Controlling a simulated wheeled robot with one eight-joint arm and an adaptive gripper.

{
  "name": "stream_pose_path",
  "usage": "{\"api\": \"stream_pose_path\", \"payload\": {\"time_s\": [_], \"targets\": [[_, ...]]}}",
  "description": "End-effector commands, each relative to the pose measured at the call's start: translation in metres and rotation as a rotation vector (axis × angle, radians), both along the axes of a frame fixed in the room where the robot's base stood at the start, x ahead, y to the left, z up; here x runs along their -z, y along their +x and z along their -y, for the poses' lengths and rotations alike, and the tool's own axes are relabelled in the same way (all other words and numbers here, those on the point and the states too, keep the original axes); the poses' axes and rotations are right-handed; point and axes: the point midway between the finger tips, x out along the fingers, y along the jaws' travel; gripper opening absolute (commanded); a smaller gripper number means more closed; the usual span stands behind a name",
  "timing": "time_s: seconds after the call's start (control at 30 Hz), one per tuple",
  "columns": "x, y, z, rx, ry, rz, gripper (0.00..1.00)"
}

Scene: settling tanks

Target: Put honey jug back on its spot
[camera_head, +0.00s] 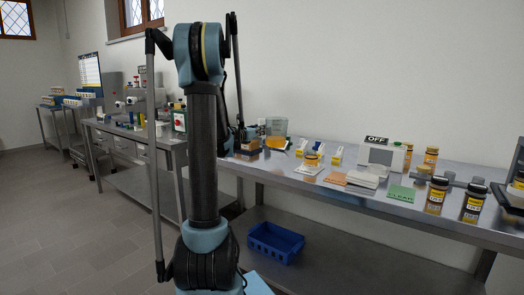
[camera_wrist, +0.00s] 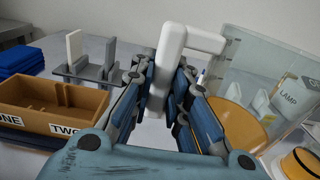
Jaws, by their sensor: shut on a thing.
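The honey jug is a clear, wide container with amber honey low inside it and a white handle. It shows in the wrist view (camera_wrist: 232,75) on the right, and in the head view (camera_head: 277,127) near the back of the steel bench. My gripper (camera_wrist: 168,100) is shut on the jug's white handle (camera_wrist: 172,55). I cannot tell whether the jug's base touches the bench. No marked spot for the jug can be made out.
A brown two-part box (camera_wrist: 40,118) labelled ONE and TWO stands left of my gripper, beside a grey rack (camera_wrist: 90,70) and blue stack (camera_wrist: 20,60).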

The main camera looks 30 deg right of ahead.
Motion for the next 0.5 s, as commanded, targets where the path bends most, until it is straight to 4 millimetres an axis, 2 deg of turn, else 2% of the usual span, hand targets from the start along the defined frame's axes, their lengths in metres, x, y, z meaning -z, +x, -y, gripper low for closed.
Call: {"api": "stream_pose_path", "payload": {"time_s": [0.1,0.37,0.5], "targets": [[0.017,0.001,0.000,0.000,-0.001,-0.001,0.00],[0.033,0.001,0.000,0.000,0.000,-0.001,0.00],[0.049,0.001,0.000,-0.001,0.000,-0.001,0.00]]}}
